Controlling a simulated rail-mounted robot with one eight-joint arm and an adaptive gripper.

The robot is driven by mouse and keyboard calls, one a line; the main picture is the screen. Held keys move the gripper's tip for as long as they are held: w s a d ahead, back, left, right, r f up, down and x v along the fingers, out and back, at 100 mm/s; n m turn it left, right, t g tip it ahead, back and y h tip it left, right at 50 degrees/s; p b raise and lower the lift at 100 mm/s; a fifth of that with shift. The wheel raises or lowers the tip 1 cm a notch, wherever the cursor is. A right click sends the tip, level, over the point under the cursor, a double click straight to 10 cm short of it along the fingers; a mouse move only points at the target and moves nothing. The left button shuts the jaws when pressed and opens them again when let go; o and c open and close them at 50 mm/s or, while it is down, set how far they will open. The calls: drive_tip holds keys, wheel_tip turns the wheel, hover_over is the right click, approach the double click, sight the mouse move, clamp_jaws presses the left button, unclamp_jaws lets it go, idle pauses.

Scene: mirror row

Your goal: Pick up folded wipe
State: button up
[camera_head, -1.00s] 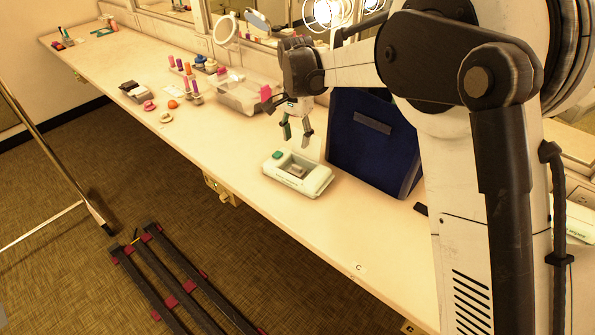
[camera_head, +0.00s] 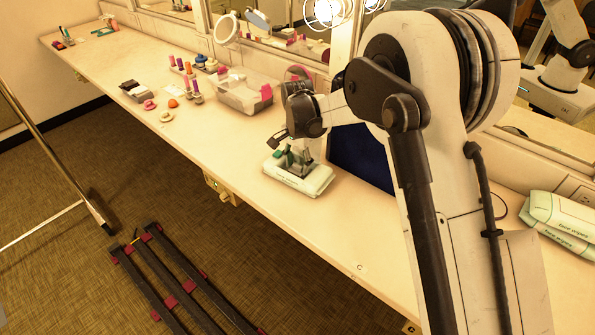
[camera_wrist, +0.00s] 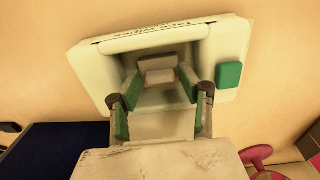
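A pale wipes box (camera_head: 314,184) with a green button (camera_wrist: 229,75) sits on the counter. In the wrist view the box (camera_wrist: 88,70) has an open recess, and the small beige folded wipe (camera_wrist: 157,70) stands up in it. My gripper (camera_head: 295,166) is down at the box, its fingers pointing into the recess. In the wrist view my gripper (camera_wrist: 160,84) has its two green-padded fingers apart, one on either side of the wipe. I cannot tell whether the tips touch it. The wipe is hidden in the head view.
A dark blue case (camera_head: 358,158) stands just behind the box. A clear bin (camera_head: 243,97) and several small bottles are to the left. Two wipes packs (camera_head: 560,222) lie at the right. The counter's front edge is close to the box.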

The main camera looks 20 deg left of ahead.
sight(298, 165)
drive_tip(key=c, duration=0.6)
drive_tip(key=shift+r, duration=0.7)
wheel_tip(298, 165, up, 3)
drive_tip(key=s+a+r, duration=0.2)
drive_tip(key=s, duration=0.1)
drive_tip(key=s+a+r, duration=0.2)
drive_tip(key=s, duration=0.1)
drive_tip(key=s+a+r, duration=0.2)
drive_tip(key=s, duration=0.1)
drive_tip(key=shift+s+a+r+p, duration=0.2)
drive_tip(key=shift+s+r+p, duration=0.1)
drive_tip(key=shift+s, duration=0.1)
